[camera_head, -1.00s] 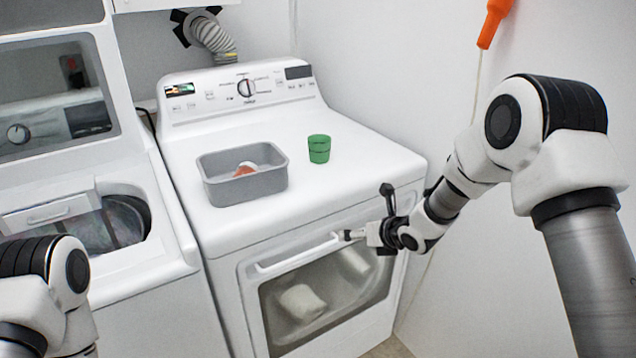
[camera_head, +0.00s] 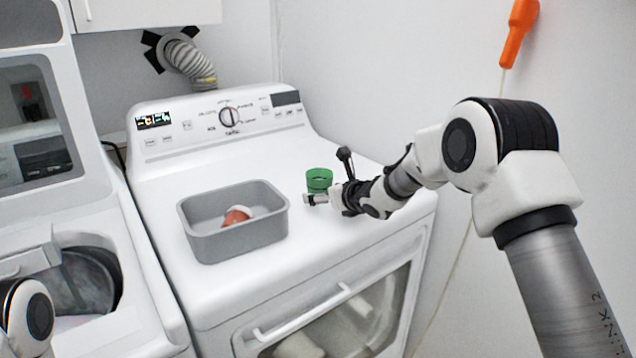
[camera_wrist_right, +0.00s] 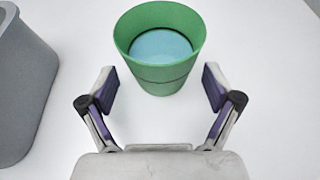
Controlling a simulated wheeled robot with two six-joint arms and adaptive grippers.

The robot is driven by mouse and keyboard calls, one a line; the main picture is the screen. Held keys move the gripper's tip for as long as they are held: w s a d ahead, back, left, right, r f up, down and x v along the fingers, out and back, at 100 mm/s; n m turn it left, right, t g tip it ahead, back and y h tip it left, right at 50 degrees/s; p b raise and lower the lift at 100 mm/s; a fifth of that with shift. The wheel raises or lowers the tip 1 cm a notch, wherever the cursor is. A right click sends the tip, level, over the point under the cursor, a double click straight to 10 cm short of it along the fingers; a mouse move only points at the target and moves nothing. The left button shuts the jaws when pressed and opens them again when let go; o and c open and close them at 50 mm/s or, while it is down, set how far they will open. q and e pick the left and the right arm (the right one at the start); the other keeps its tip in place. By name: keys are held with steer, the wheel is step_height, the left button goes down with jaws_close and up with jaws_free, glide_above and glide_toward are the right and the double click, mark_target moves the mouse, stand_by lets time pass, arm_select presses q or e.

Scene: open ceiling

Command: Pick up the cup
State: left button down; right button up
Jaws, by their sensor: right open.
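The green cup (camera_head: 319,180) stands upright on the white dryer top, right of the grey bin. In the right wrist view the cup (camera_wrist_right: 160,75) shows from above, with a light blue inside. My right gripper (camera_head: 312,199) is just in front of the cup, and its arm hides the cup's lower right part. In the right wrist view the open fingers of my right gripper (camera_wrist_right: 160,88) are spread to either side of the cup's lower part, with gaps on both sides. My left arm shows only in part at the lower left; its gripper is out of view.
A grey bin (camera_head: 245,239) with a reddish-orange and white object (camera_head: 237,215) in it stands left of the cup. The dryer top (camera_head: 155,195) is otherwise clear. The control panel (camera_head: 200,125) rises behind, and a wall is on the right.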

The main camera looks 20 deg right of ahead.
steer(key=shift+x, duration=0.95)
steer(key=shift+s+d+r, duration=0.1)
steer(key=shift+s+r, duration=0.05)
steer(key=shift+s, duration=0.1)
steer(key=shift+c, duration=0.6)
steer(key=c, duration=1.1)
